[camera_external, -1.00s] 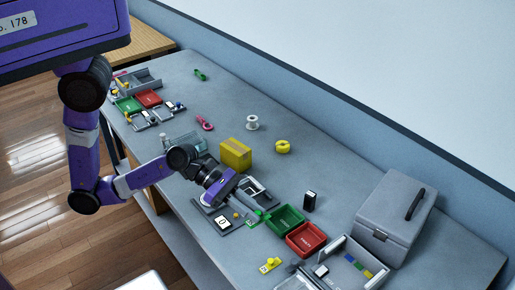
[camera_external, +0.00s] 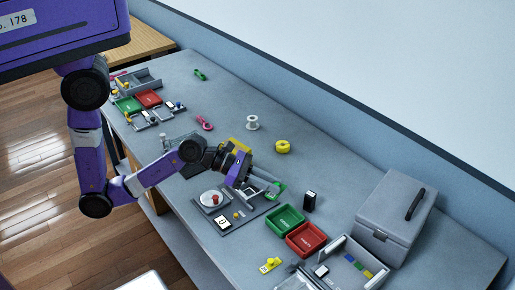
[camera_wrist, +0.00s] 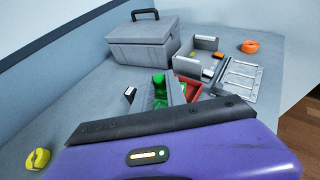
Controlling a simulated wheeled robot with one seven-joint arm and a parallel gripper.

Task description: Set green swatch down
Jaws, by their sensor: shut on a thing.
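The green swatch (camera_external: 279,191) is in the jaws of my gripper (camera_external: 271,187), shut on it and held beyond the dark tray with the dial and display, up and left of the green bin (camera_external: 285,221). In the wrist view a bright green piece (camera_wrist: 158,79) shows by the grey fingers, mostly above my purple wrist housing. The fingers partly cover the swatch, and its height over the bench is hard to tell.
The red bin (camera_external: 306,238) adjoins the green bin. A black-and-white block (camera_external: 310,200) stands behind them. A grey lidded case (camera_external: 396,217) stands at the right. A yellow tape roll (camera_external: 283,147) lies behind; bench there is clear.

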